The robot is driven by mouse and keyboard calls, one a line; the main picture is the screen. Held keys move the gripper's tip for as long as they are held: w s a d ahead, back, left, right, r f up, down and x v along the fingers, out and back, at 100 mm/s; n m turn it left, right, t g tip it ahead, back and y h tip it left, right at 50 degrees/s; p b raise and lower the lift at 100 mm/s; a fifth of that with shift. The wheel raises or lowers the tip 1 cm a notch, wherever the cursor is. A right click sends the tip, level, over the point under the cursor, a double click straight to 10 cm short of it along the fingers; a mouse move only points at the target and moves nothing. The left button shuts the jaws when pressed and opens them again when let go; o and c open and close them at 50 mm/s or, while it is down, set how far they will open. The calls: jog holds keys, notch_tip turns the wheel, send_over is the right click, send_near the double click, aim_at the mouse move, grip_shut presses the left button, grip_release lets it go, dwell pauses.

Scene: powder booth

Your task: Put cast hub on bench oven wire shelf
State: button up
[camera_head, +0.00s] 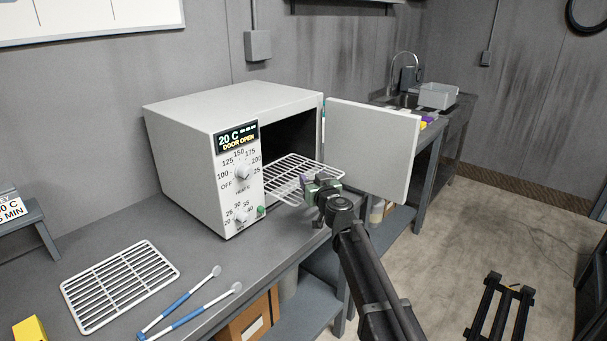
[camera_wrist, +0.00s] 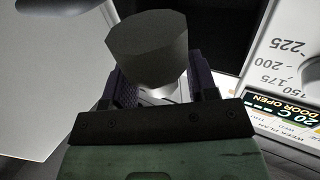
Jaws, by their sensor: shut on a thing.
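My gripper (camera_head: 318,186) is at the front of the bench oven (camera_head: 195,160), by the front right part of its wire shelf (camera_head: 288,178). The shelf sticks out of the dark oven opening. In the wrist view my gripper (camera_wrist: 163,88) is shut on a grey, round, blunt-ended piece, the cast hub (camera_wrist: 148,42), which stands out past the fingers. In the head view the hub is hidden or too small to make out. I cannot tell whether it touches the shelf. The oven display reads 20 C and DOOR OPEN.
The oven door (camera_head: 370,145) stands open just right of my gripper. A sink (camera_head: 405,98) is behind the door.

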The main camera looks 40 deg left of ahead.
jog(key=x, duration=0.5)
jog(key=shift+w+a, duration=0.1)
jog(key=x, duration=0.3)
jog(key=shift+w+a+r, duration=0.1)
jog(key=shift+a, duration=0.15)
notch_tip(320, 180, down, 2)
jog(key=shift+f+b, duration=0.1)
jog(key=shift+b, duration=0.9)
jog(key=shift+r, duration=0.3)
jog(key=shift+d+f, duration=0.1)
jog(key=shift+f, duration=0.05)
jog(key=o, duration=1)
jog(key=shift+o, duration=0.2)
